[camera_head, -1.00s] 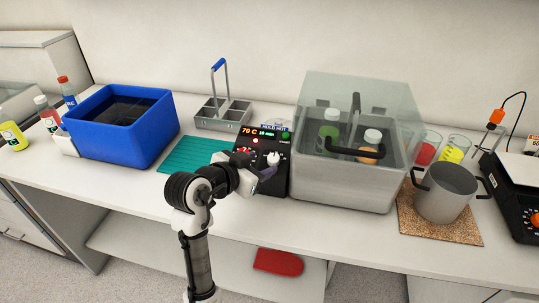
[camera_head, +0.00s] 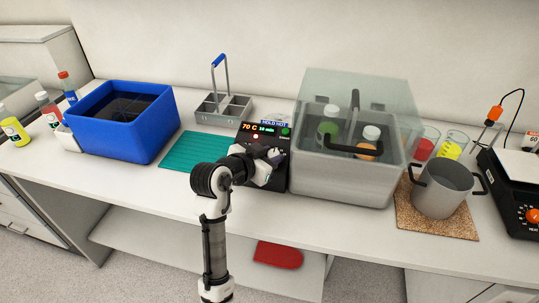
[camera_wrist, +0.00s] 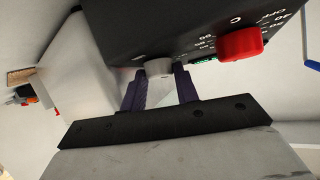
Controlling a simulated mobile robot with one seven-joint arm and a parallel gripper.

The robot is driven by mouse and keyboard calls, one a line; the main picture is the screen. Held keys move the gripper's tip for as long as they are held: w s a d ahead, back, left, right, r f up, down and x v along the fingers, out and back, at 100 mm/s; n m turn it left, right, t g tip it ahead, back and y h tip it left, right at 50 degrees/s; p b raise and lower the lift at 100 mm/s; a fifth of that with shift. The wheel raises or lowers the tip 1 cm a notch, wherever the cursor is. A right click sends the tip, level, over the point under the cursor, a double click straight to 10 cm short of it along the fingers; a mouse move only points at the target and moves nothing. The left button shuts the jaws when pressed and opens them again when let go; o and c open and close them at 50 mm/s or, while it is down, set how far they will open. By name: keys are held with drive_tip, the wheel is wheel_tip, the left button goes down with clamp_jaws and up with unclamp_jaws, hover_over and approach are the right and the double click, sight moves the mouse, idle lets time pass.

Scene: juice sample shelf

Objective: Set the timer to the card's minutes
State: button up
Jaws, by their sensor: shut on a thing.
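The black control box (camera_head: 285,145) stands between the teal mat and the water bath. Its lit display (camera_head: 258,128) seems to read 70 C and 10 min. My gripper (camera_wrist: 160,82) is shut on the pale knob, one purple finger on each side. In the head view my gripper (camera_head: 272,157) covers this knob.
The grey bath (camera_head: 340,185) with a clear raised lid stands close on the right, holding bottles. The teal mat (camera_head: 195,151), blue bin (camera_head: 118,140) and divided metal caddy (camera_head: 222,108) are to the left. A pot (camera_head: 442,190) stands farther right.

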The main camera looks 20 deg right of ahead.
drive_tip(key=shift+c, duration=0.5)
drive_tip(key=shift+m+b, duration=0.3)
drive_tip(key=shift+w+f+m+g+h+b, duration=0.15)
drive_tip(key=shift+m+g+h+b, duration=0.15)
drive_tip(key=shift+m+g+b, duration=0.55)
drive_tip(key=shift+w+a+r+m+g+b, duration=0.1)
drive_tip(key=shift+m+g+b, duration=0.35)
drive_tip(key=shift+m+g, duration=0.55)
drive_tip(key=shift+w+r+m+g+b, duration=0.1)
drive_tip(key=shift+m+g+b, duration=0.3)
drive_tip(key=shift+m+g, duration=0.55)
drive_tip(key=shift+h, duration=0.3)
drive_tip(key=o, duration=1)
drive_tip(key=shift+a, duration=0.1)
